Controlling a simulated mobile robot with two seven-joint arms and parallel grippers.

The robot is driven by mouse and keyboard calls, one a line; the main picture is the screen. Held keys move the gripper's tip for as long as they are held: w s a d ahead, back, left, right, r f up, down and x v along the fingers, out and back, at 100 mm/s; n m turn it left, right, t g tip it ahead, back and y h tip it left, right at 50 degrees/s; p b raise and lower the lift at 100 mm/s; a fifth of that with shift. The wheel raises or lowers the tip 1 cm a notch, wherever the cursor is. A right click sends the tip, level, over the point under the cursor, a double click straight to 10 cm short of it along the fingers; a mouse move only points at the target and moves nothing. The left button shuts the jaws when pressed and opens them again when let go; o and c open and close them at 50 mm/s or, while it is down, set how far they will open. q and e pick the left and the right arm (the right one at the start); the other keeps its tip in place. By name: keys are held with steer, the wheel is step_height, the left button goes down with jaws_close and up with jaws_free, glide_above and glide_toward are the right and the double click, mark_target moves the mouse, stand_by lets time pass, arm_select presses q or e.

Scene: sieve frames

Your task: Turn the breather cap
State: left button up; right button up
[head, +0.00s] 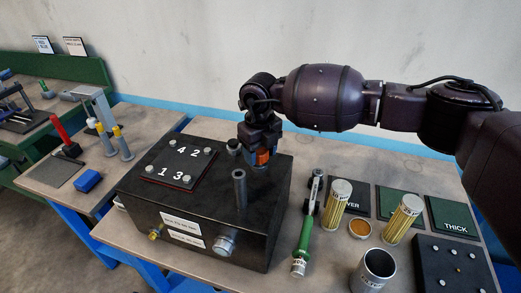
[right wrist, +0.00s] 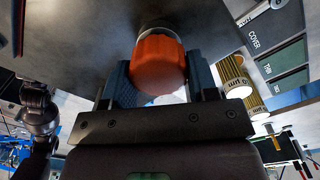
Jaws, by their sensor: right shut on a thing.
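The breather cap is orange-red and round; it shows in the head view (head: 262,156) on the top of the black box (head: 200,225), toward its back right. My right gripper (head: 261,160) points down over it, its fingers on either side. In the right wrist view the cap (right wrist: 160,64) stands between the two blue-grey fingers of the gripper (right wrist: 160,82), with a pale ring around its far end. The gripper is shut on the cap and partly hides it in the head view.
A grey upright tube (head: 239,188) stands on the box close to the cap, and a numbered plate (head: 178,165) lies left of it. Right of the box are a green-handled tool (head: 303,235), two yellow filters (head: 335,198) and an open metal cup (head: 373,270).

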mark_target(260, 150)
steer(key=shift+m, duration=1)
steer(key=o, duration=0.9)
steer(key=shift+r, duration=0.3)
step_height(260, 150, up, 10)
steer(key=shift+r+b, duration=0.1)
steer(key=shift+b, duration=0.2)
